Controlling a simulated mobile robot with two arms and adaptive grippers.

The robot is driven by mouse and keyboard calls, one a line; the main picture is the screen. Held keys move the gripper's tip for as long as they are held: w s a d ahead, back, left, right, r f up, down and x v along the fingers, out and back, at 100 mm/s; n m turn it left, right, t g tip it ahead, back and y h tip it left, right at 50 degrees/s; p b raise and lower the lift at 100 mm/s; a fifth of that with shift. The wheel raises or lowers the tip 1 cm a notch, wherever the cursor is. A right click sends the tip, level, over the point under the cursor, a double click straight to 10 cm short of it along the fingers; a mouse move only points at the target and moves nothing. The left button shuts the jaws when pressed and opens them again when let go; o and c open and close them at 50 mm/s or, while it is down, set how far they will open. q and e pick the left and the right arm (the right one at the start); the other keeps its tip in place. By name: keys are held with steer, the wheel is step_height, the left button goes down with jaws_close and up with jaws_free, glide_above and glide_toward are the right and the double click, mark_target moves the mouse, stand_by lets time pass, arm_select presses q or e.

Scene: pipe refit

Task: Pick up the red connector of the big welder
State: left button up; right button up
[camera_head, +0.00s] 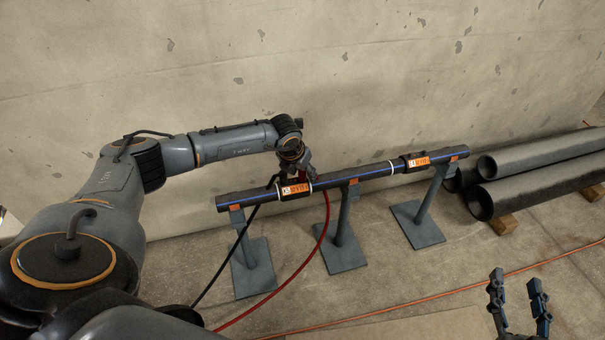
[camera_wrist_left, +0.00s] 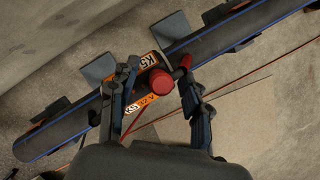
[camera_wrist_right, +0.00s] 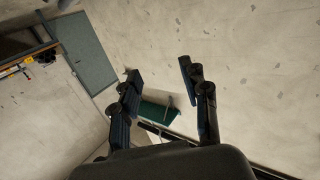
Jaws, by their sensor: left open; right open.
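The red connector (camera_wrist_left: 161,84) shows as a round red cap at the pipe coupling, seen end-on in the left wrist view. My left gripper (camera_wrist_left: 157,70) is open, with its fingers on either side of the cap in that view; I cannot tell whether they touch it. In the head view my left gripper (camera_head: 301,168) is over the left coupling (camera_head: 294,190) and largely hides the connector. A red cable (camera_head: 300,268) runs from there down to the lower left. My right gripper (camera_head: 516,280) is open and empty at the lower right.
The blue-striped pipe (camera_head: 371,172) rests on several grey stands (camera_head: 418,224) before a concrete wall (camera_head: 200,60). A black cable (camera_head: 222,262) drops from the left coupling. Large black pipes (camera_head: 540,180) lie at right. An orange cable (camera_head: 440,293) crosses the floor.

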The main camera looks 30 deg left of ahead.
arm_select(q)
steer(key=shift+c, duration=0.2)
jaws_close()
steer(key=shift+r, duration=0.1)
